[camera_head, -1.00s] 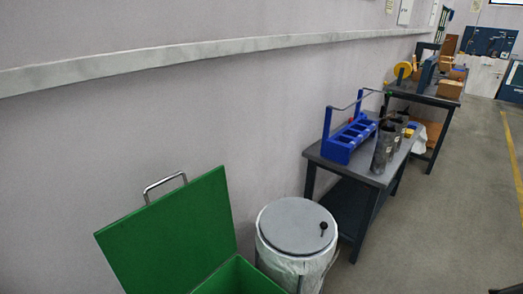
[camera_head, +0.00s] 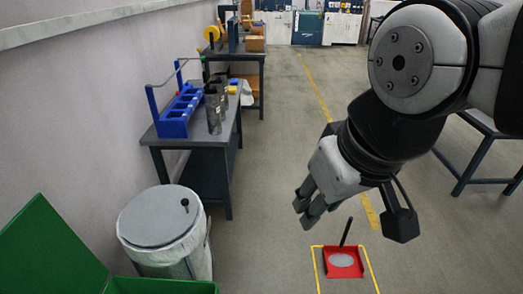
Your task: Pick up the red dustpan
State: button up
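The red dustpan (camera_head: 343,263) lies on the floor inside a yellow-marked area, at the bottom of the view, right of centre. Its dark handle (camera_head: 347,232) sticks up from its back edge. A pale oval patch shows on the pan. My gripper (camera_head: 308,213) hangs above and to the left of the handle in the picture, apart from the dustpan. Its fingers look spread and nothing shows between them, but they are small and seen at an angle.
A round bin with a grey lid (camera_head: 160,215) and a green open-lidded box (camera_head: 45,255) stand at left. A table (camera_head: 205,138) holds a blue rack (camera_head: 180,112) and dark cylinders. Another table (camera_head: 478,160) stands at right. The middle floor is clear.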

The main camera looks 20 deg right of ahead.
aim_at(342, 260)
jog(key=l+u, duration=0.25)
jog(key=j+u, duration=0.1)
jog(key=u, duration=0.35)
jog(key=j+u, duration=0.15)
jog(key=u, duration=0.3)
jog(key=k, duration=0.5)
jog(key=k+z, duration=0.1)
jog(key=z, duration=1.3)
jog(key=i+l+z, duration=0.25)
jog(key=i, duration=0.2)
jog(key=i+l+z, duration=0.25)
jog(key=i, duration=0.2)
